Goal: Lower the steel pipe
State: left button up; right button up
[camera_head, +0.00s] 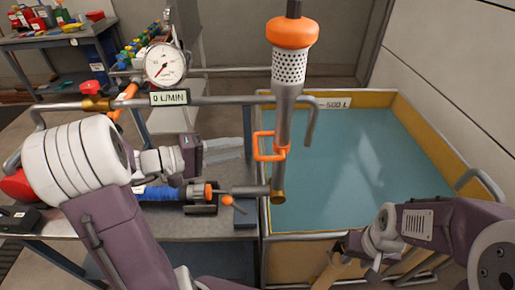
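The steel pipe (283,121) stands upright at the tank's left edge. It has a perforated strainer (289,66) and an orange cap (293,33) at its top, and an orange handle (268,147) on its left side. Its foot meets a short horizontal pipe at a brass-coloured elbow (278,197). My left gripper (222,150) is over the bench, left of the orange handle and apart from it; its finger opening is unclear. My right gripper (347,246) is low at the tank's front edge, right of the pipe; its fingers are hard to make out.
A water tank (432,130) with a yellow rim is on the right. A fixed pipe (225,101) with a gauge (165,64) and a "0 L/MIN" sign crosses behind and bends down over the tank. A blue pump (160,193) lies on the bench (190,226). Cluttered tables stand behind.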

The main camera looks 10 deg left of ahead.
aim_at(256, 144)
pick_arm(q)
jog(key=x, duration=0.7)
jog(key=shift+w+d, duration=0.1)
jog(key=shift+d, duration=0.05)
grip_shut()
dwell(1.1)
